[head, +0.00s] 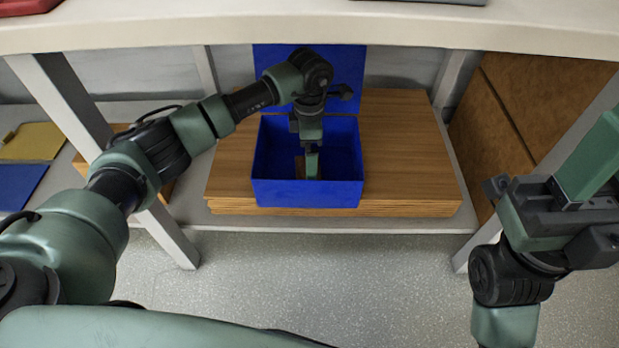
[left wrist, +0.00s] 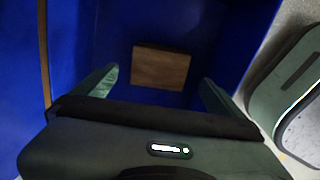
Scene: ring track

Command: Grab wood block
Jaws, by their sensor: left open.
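A brown wood block (left wrist: 160,67) lies inside an open blue box (head: 306,194), on its floor. In the head view only a sliver of the block (head: 299,166) shows beside my left gripper's finger. My left gripper (head: 311,164) points down into the box. In the left wrist view its green fingers (left wrist: 160,76) are spread open, one to each side of the block, with gaps between. The block is not held. My right gripper (head: 590,160) is at the right edge, away from the box; whether its fingers are apart cannot be seen.
The box, with its blue lid (head: 345,75) raised behind it, stands on stacked wooden boards (head: 415,165) on a low shelf. A white tabletop (head: 230,22) overhangs it. Table legs (head: 65,95) flank the space. A brown carton (head: 545,100) stands at the right.

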